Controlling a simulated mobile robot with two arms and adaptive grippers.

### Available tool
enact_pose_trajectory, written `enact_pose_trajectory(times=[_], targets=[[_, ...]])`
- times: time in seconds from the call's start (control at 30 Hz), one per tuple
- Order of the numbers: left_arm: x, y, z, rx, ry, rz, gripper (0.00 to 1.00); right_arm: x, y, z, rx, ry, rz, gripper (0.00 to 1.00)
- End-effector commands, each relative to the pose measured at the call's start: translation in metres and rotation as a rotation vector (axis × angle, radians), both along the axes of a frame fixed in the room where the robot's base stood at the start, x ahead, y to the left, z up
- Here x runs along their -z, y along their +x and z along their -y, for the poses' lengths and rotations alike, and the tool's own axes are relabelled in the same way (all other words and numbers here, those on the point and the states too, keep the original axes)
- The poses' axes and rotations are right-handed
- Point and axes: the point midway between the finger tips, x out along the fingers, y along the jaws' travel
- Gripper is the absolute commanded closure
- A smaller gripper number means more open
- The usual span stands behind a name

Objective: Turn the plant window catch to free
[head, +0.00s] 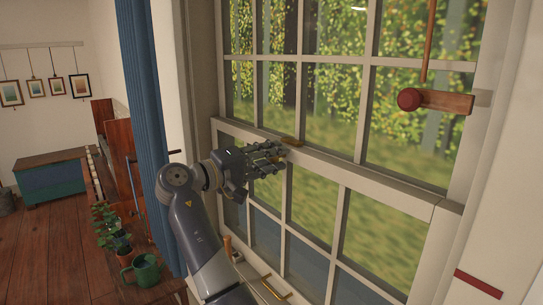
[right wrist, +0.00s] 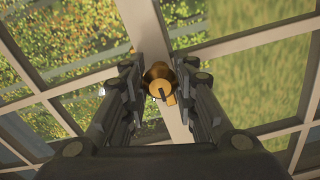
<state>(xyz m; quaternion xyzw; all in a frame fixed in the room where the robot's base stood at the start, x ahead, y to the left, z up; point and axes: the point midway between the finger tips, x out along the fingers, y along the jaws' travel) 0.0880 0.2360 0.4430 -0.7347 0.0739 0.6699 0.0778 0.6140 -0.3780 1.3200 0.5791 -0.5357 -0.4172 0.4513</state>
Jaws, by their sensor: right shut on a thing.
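The window catch (head: 292,142) is a small brass piece on the meeting rail of the white sash window. In the right wrist view the catch (right wrist: 160,78) shows as a round brass body with a small lever, between my fingers. My right gripper (head: 280,153) reaches up to the rail and is shut on the catch; its fingers (right wrist: 160,85) stand on either side of it. Part of the catch is hidden behind the fingers. Which way its lever is set I cannot tell. My left gripper is not in view.
Potted plants (head: 105,215) and a green watering can (head: 144,271) stand on a wooden surface at lower left. A blue curtain (head: 150,120) hangs left of the window. A wooden bracket with a red knob (head: 410,99) is at upper right. Brass handles (head: 272,284) sit low on the window.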

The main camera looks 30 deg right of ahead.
Motion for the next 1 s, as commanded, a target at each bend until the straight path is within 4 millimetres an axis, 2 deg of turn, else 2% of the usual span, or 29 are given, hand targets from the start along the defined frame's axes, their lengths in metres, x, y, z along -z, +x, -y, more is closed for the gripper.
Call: enact_pose_trajectory(times=[0.3, 0.33, 0.4, 0.77, 0.87, 1.0], targets=[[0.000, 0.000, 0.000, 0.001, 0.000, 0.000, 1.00, -0.004, 0.000, 0.001, -0.001, -0.007, 0.004, 0.98], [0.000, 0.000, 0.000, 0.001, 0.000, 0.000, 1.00, -0.004, 0.000, 0.001, -0.001, -0.007, 0.004, 0.69], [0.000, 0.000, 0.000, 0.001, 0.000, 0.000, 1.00, -0.003, 0.000, 0.001, 0.000, -0.006, 0.003, 0.53], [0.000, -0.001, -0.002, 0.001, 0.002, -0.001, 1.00, -0.001, 0.000, -0.001, -0.001, -0.002, 0.000, 0.53], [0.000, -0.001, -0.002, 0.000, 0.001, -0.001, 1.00, -0.001, 0.000, -0.010, -0.003, -0.002, 0.000, 0.53], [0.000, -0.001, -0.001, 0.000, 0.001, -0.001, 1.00, -0.001, -0.002, -0.034, -0.004, -0.001, 0.000, 0.53]])
